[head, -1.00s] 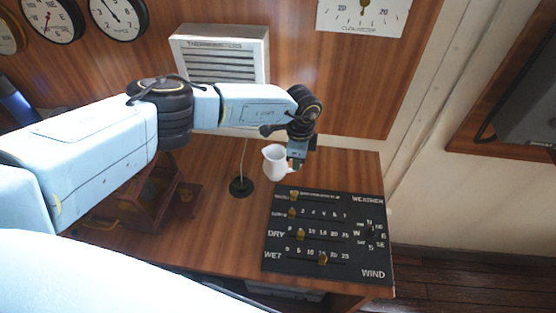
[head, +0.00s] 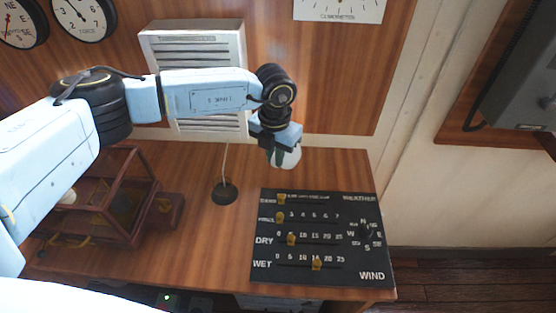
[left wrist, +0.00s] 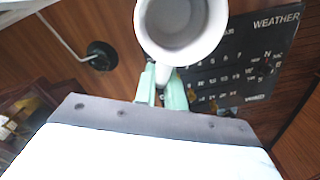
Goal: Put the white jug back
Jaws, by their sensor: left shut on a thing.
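The white jug (head: 291,158) is at the back of the wooden desk, largely hidden behind my left gripper (head: 283,152) in the head view. The left wrist view shows its round open mouth and empty-looking inside (left wrist: 178,42). My left gripper's green fingers (left wrist: 163,88) are shut on the jug's handle, on the near side of the jug in that view. Whether the jug's base touches the desk cannot be told. My right gripper is not in view.
A black weather board (head: 325,240) with brass sliders lies on the desk's right front. A black round base with a thin stem (head: 224,192) stands left of it. A wood-framed case (head: 115,195) is at left. A white louvred thermometer box (head: 195,50) hangs on the wall behind my arm.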

